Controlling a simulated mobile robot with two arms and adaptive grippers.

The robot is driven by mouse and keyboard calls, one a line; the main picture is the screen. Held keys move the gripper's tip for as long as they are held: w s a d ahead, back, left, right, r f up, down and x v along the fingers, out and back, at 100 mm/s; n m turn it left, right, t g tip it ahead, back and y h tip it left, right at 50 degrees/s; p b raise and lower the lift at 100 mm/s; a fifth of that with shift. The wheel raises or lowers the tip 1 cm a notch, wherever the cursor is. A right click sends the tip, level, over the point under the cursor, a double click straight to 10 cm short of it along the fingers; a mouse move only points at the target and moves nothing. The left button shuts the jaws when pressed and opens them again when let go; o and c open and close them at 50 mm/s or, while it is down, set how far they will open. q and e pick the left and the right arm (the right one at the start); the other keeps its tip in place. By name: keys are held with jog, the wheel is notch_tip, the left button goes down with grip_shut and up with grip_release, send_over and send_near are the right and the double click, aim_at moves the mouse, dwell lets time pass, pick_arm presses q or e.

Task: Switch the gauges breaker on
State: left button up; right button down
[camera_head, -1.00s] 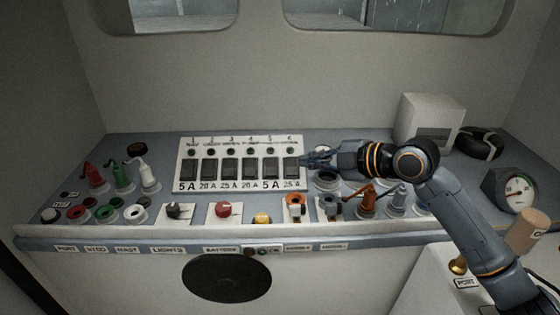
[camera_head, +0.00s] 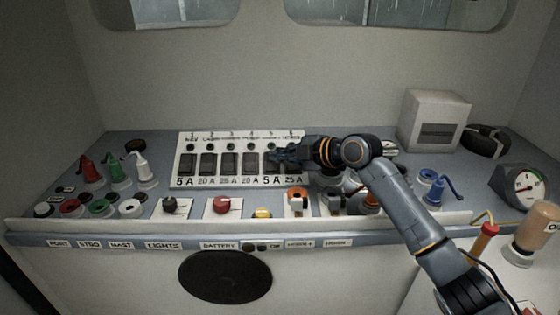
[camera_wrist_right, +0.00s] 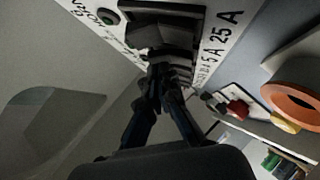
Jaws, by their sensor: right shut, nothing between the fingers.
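The white breaker panel (camera_head: 185,143) stands on the console with a row of dark rocker breakers numbered 1 to 6. Its name labels are too small to read, so I cannot tell which breaker is gauges. My right gripper (camera_head: 275,157) is shut and empty, with its tips at the top of the fifth breaker (camera_head: 271,166). It covers the upper part of the sixth breaker (camera_head: 291,168). In the right wrist view the shut fingertips (camera_wrist_right: 160,82) are close to a dark rocker (camera_wrist_right: 150,36); contact is unclear. My left gripper is out of view.
Coloured levers (camera_head: 91,167) stand at the left. A black knob (camera_head: 172,206), a red knob (camera_head: 222,204) and an orange ring (camera_head: 297,198) lie along the front. A white box (camera_head: 436,120) and a gauge (camera_head: 523,186) are at the right.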

jog(key=shift+w, duration=0.1)
dwell(0.3)
jog(key=shift+w+r+m+g+p, duration=0.2)
jog(key=shift+w+m+g+p, duration=0.2)
jog(key=shift+g+p, duration=0.1)
jog(key=shift+w+f, duration=0.25)
jog(key=shift+f, duration=0.2)
jog(key=shift+s, duration=0.25)
jog(key=shift+s+f, duration=0.4)
jog(key=shift+s, duration=0.3)
